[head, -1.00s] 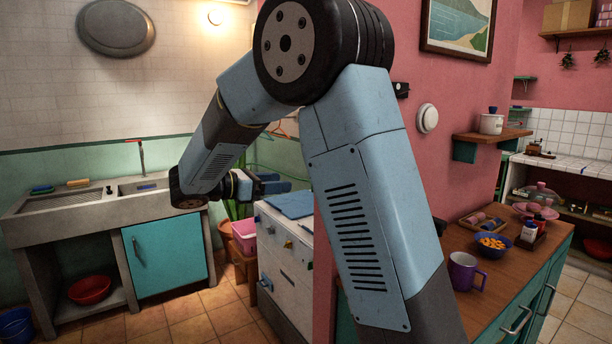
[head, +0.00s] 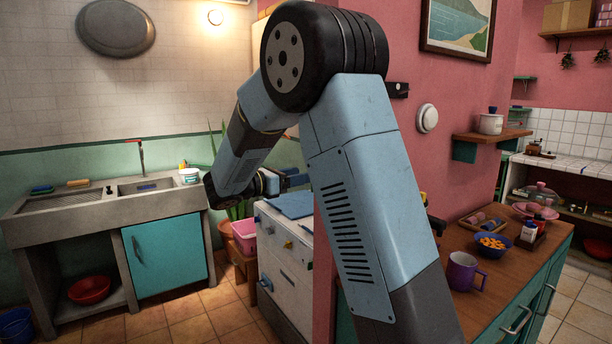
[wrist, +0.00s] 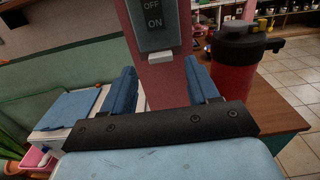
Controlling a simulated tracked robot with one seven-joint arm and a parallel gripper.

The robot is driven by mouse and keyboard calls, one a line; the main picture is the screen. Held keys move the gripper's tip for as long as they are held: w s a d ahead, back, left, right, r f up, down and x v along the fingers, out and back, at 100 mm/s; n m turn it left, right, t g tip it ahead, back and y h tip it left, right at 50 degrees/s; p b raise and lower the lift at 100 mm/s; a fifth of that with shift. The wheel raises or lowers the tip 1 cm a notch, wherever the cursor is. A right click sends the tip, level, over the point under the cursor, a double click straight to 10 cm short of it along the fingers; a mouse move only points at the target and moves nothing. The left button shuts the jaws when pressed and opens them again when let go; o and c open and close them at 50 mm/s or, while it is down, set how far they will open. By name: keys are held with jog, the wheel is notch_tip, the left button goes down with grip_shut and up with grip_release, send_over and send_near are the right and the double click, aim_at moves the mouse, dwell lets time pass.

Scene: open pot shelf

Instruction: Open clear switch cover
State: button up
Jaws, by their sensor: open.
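The clear switch cover (wrist: 152,30) is a see-through box over a dark plate lettered OFF and ON, on the narrow end of the pink wall. It looks shut, and its top runs out of the wrist view. A small white tab (wrist: 160,57) sticks out at its lower edge. My gripper (wrist: 160,72) is open and empty, its blue fingers spread to either side below the cover, with no contact visible. In the head view my gripper (head: 288,180) shows partly behind my arm. The cover is hidden there.
A red canister with a black top (wrist: 236,70) stands close right of the fingers. A white cabinet with a blue cloth (wrist: 68,108) is at left. The wooden counter (head: 480,295) holds a purple mug (head: 465,272) and a blue bowl (head: 492,246).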

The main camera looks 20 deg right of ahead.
jog(key=shift+x, duration=1.6)
jog(key=shift+c, duration=0.2)
grip_shut()
